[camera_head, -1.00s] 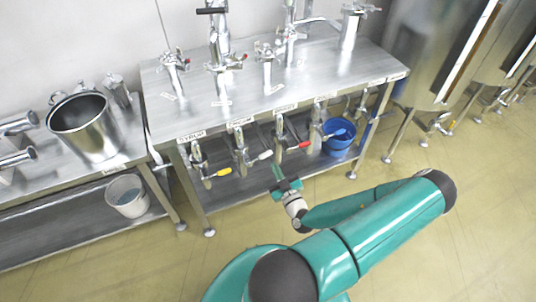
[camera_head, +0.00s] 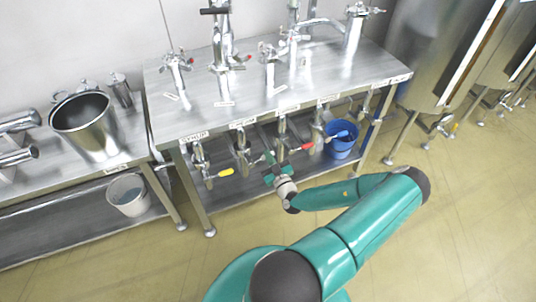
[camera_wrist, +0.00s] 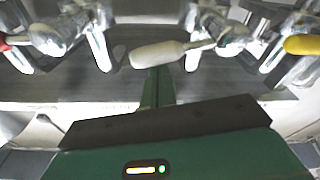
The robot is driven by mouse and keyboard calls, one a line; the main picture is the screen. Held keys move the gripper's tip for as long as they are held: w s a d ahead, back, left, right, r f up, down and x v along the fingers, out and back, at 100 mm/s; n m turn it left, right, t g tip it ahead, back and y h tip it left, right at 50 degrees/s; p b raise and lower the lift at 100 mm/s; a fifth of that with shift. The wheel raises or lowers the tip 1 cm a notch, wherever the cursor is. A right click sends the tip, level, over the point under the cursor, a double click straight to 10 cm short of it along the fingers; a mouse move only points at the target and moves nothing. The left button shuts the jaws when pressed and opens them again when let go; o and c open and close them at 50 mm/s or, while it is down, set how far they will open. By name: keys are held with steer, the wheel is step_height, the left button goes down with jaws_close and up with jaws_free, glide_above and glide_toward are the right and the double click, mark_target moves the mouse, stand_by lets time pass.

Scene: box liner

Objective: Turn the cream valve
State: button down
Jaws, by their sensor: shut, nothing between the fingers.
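The cream valve (camera_head: 243,162) is the metal tap under the front edge of the bench, second from the left; the label above it appears to read CREAM. Its white lever handle shows clearly in the wrist view (camera_wrist: 158,54), lying roughly level and pointing left from the tap body (camera_wrist: 222,38). In the head view my gripper largely hides this handle. My green gripper (camera_head: 269,160) is shut and empty. In the wrist view its fingers (camera_wrist: 161,86) point at the white handle and end at its lower edge; I cannot tell whether they touch.
A tap with a yellow handle (camera_head: 227,173) is left of the cream valve, and one with a red handle (camera_head: 307,146) is right of it. A blue bucket (camera_head: 342,148) stands on the lower shelf. The floor before the bench (camera_head: 170,265) is clear.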

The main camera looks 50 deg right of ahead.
steer(key=shift+s+d+f, duration=0.15)
steer(key=shift+d+f, duration=0.05)
steer(key=shift+f, duration=0.35)
steer(key=shift+s+d+f, duration=0.1)
steer(key=shift+d+f, duration=0.05)
steer(key=shift+f, duration=0.4)
step_height(320, 180, up, 4)
steer(key=v, duration=0.9)
steer(key=shift+a+f, duration=0.1)
steer(key=shift+a, duration=0.05)
